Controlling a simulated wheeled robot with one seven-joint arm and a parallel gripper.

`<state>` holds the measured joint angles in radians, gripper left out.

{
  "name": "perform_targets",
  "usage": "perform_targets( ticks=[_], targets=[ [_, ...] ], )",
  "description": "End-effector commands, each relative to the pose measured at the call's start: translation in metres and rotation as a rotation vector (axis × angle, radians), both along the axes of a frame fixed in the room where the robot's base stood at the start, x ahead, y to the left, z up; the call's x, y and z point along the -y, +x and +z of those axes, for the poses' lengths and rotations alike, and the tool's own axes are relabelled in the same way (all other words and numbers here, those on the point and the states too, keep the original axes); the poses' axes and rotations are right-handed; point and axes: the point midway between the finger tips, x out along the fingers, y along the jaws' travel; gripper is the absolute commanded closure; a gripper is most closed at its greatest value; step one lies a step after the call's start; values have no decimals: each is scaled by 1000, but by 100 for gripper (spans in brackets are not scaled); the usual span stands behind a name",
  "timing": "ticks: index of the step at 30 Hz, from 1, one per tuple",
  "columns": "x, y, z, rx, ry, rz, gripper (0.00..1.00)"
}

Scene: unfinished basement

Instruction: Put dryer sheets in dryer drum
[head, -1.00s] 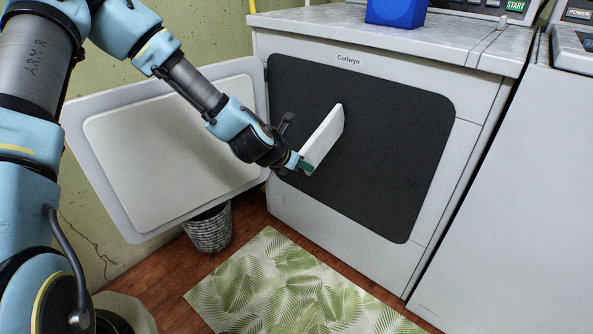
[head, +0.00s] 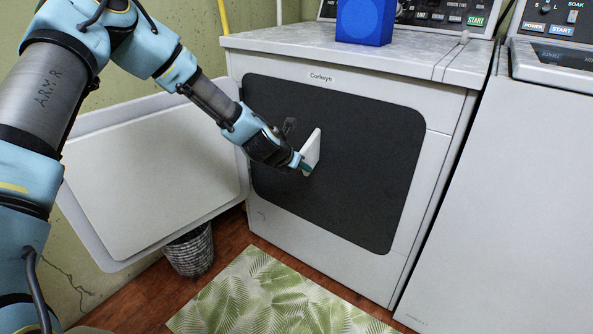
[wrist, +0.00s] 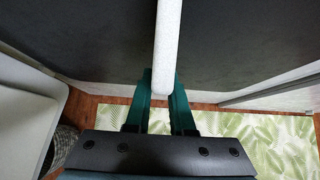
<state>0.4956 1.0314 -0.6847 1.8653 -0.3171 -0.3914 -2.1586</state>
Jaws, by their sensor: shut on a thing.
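My gripper (head: 304,168) is shut on a thin white slab, the dryer sheets (head: 313,148). In the wrist view, the green fingers (wrist: 159,105) grip the near end of the white sheets (wrist: 169,40), which extend away from me. The white dryer (head: 268,218) has its door (head: 160,170) swung open to the left. The gripper and sheets are in front of the dark dryer opening (head: 375,165); part of the slab seems to be inside it. The drum's inside is too dark to make out.
A blue box (head: 366,22) stands on the dryer top. A white washer (head: 490,180) is to the right. A wicker basket (head: 190,250) stands under the open door. A leaf-patterned mat (head: 265,295) lies on the wooden floor in front.

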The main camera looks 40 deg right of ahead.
Motion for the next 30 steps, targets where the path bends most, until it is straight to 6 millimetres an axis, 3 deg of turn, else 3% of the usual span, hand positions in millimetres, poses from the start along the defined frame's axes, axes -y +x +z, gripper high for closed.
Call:
perform_targets(
  ticks=[30],
  targets=[
    [95, 24, 2, 1, -1, -1, 100]
  ],
)
